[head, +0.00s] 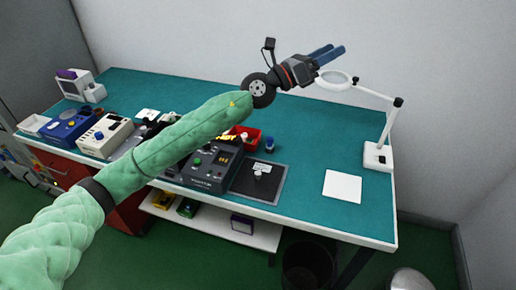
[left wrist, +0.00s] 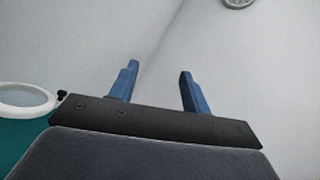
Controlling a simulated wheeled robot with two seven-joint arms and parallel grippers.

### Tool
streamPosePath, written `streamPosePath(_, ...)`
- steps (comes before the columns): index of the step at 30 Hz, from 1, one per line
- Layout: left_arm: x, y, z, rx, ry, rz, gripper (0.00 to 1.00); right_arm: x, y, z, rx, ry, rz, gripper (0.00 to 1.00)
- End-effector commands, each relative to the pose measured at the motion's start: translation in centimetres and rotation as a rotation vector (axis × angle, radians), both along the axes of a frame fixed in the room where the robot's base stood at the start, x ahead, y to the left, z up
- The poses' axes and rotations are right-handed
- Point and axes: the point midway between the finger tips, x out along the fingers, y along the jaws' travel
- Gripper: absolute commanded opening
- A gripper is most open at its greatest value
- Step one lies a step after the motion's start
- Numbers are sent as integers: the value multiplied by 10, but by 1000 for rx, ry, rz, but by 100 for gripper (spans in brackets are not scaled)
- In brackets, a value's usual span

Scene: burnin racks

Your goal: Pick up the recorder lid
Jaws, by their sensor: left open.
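A dark recorder-like box (head: 208,172) with a green button stands near the front edge of the teal bench. To its right lies a flat dark square panel (head: 270,190) with a pale label and a small light knob. It may be the recorder lid, but I cannot tell for sure. My left gripper (head: 334,53) is raised high above the back of the bench, well away from the panel. Its blue fingers are apart and empty, also in the left wrist view (left wrist: 159,72), against the bare wall. My right gripper is not in view.
Beige (head: 105,135) and blue (head: 70,127) devices stand at the left, partly near my forearm. A red bin (head: 252,133) and a blue-topped jar (head: 269,144) stand behind the panel. A white pad (head: 343,186) and magnifier lamp (head: 378,157) are at the right. The bench's back right is clear.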

Motion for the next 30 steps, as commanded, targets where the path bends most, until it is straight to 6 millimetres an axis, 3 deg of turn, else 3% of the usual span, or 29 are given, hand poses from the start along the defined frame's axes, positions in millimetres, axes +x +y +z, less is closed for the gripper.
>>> streamPosePath(7, -6, -23, -97, 448, -252, -74, 48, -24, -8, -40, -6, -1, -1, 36)
streamPosePath(14, -3, -12, -190, 853, -446, -170, 48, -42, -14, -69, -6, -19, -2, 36)
streamPosePath(21, 4, 28, -271, 1253, -602, -307, 48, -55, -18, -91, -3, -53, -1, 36)
streamPosePath(30, 9, 103, -329, 1691, -729, -558, 48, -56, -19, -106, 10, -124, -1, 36)
